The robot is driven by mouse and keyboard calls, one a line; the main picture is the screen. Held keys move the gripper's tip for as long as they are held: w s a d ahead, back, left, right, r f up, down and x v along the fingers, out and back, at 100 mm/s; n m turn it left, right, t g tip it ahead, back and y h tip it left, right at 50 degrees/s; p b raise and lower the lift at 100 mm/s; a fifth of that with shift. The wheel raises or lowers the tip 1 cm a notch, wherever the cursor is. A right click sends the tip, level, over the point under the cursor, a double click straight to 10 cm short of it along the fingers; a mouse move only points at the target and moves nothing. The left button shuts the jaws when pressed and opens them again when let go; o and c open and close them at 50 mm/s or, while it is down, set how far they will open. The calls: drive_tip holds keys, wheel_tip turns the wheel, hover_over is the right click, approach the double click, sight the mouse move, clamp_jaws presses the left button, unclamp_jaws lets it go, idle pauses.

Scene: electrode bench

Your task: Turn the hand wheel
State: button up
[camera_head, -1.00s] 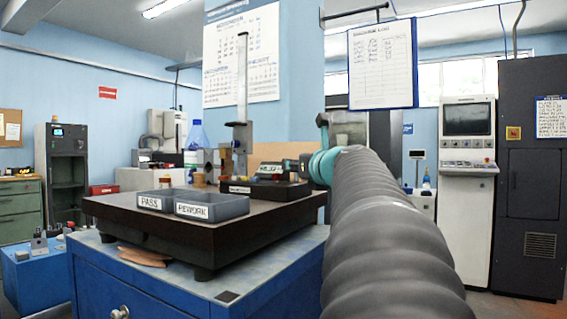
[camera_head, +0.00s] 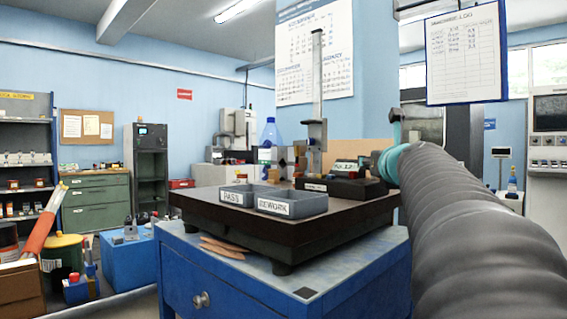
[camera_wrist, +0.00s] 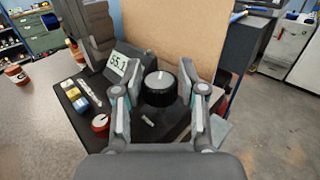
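A black round knob with a white mark on top, apparently the hand wheel (camera_wrist: 160,88), sits on a dark instrument base in the middle of the wrist view. My gripper (camera_wrist: 159,80) is open, with one finger on either side of the knob. Narrow gaps seem to show between the fingers and the knob; contact lower down cannot be told. A tilted display (camera_wrist: 118,63) reading about 55.1 stands left of the knob. In the head view the instrument (camera_head: 345,187) is on the dark plate, and my arm hides the knob and most of my gripper.
A red knob (camera_wrist: 100,122) and small coloured blocks (camera_wrist: 75,97) lie left of my gripper. A tan board (camera_wrist: 170,30) stands behind. The PASS and REWORK trays (camera_head: 292,204) sit on the dark plate (camera_head: 265,230), with a tall upright stand (camera_head: 317,80) behind.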

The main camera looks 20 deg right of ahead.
drive_tip(key=shift+o, duration=0.9)
drive_tip(key=v, duration=0.7)
drive_tip(key=shift+s, duration=0.25)
